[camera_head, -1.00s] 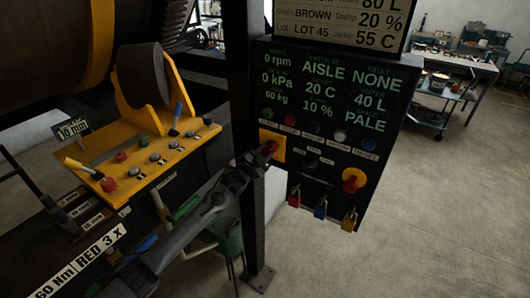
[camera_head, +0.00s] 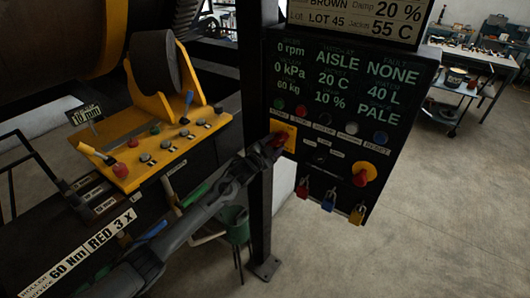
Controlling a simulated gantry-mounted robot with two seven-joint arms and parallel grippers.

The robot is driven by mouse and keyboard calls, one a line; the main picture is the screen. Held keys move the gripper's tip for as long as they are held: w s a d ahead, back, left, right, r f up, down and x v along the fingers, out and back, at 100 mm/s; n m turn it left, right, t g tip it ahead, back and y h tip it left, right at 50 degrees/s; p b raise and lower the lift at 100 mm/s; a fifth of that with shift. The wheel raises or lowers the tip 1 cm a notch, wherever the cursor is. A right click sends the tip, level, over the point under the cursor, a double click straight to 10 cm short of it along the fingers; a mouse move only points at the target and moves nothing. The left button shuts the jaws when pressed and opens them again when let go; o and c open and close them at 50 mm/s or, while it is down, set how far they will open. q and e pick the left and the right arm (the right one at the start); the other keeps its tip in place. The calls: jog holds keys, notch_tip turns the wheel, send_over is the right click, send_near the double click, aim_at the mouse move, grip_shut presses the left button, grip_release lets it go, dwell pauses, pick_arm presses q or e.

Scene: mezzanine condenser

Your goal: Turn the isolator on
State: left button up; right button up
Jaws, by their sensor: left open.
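The black control panel (camera_head: 337,205) hangs on a dark post right of centre. On its left side is a yellow square plate (camera_head: 291,139) with a red rotary handle (camera_head: 281,137), which looks like the isolator. My left gripper (camera_head: 273,145) reaches in from the lower left, with its open fingertips at the red handle. The fingers partly hide the handle, so I cannot tell whether they touch it or which way it is turned. The right gripper is not in view.
A yellow console (camera_head: 150,150) with buttons and levers stands left. The dark post (camera_head: 259,215) rises beside my gripper. Open floor lies right.

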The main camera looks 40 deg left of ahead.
pick_arm(q)
jog(key=s+d+b, duration=0.1)
jog(key=s, duration=0.9)
dwell(0.3)
